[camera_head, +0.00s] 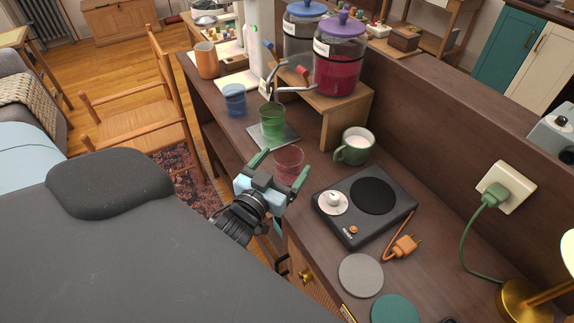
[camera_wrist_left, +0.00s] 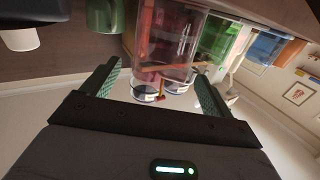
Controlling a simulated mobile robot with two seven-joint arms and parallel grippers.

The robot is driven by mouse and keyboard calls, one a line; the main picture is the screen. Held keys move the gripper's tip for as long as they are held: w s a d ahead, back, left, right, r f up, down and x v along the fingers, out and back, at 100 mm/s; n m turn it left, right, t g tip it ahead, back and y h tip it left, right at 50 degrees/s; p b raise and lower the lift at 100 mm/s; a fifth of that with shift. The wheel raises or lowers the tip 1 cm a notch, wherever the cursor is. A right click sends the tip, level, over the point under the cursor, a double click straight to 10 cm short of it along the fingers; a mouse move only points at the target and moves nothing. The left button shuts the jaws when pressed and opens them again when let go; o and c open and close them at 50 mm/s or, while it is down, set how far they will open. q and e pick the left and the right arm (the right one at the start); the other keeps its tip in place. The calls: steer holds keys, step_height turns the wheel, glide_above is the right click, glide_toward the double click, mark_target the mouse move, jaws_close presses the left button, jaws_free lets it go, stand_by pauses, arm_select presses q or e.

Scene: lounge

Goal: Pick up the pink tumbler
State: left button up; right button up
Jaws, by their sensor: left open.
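The pink tumbler (camera_head: 288,164) is a clear pinkish cup standing upright on the dark wooden counter, just beyond my left gripper. My left gripper (camera_head: 276,168) is open, with its green-padded fingers pointing at the tumbler. In the left wrist view the pink tumbler (camera_wrist_left: 166,45) sits ahead of and between the two spread fingertips (camera_wrist_left: 155,82). I cannot tell whether the fingers touch it. My right gripper is in neither view.
A green tumbler (camera_head: 272,124) on a grey mat and a blue tumbler (camera_head: 234,100) stand behind. A green mug (camera_head: 355,146) and a black hot plate (camera_head: 365,204) are to the right. A wooden stand (camera_head: 346,113) holds drink dispensers (camera_head: 339,62).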

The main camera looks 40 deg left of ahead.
arm_select(q)
steer(key=w, duration=0.2)
steer(key=shift+w+a, duration=0.2)
steer(key=shift+w, duration=0.2)
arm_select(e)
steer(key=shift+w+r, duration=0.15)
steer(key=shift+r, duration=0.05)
arm_select(q)
steer(key=shift+c, duration=0.3)
steer(key=shift+r, duration=0.1)
steer(key=c, duration=1.5)
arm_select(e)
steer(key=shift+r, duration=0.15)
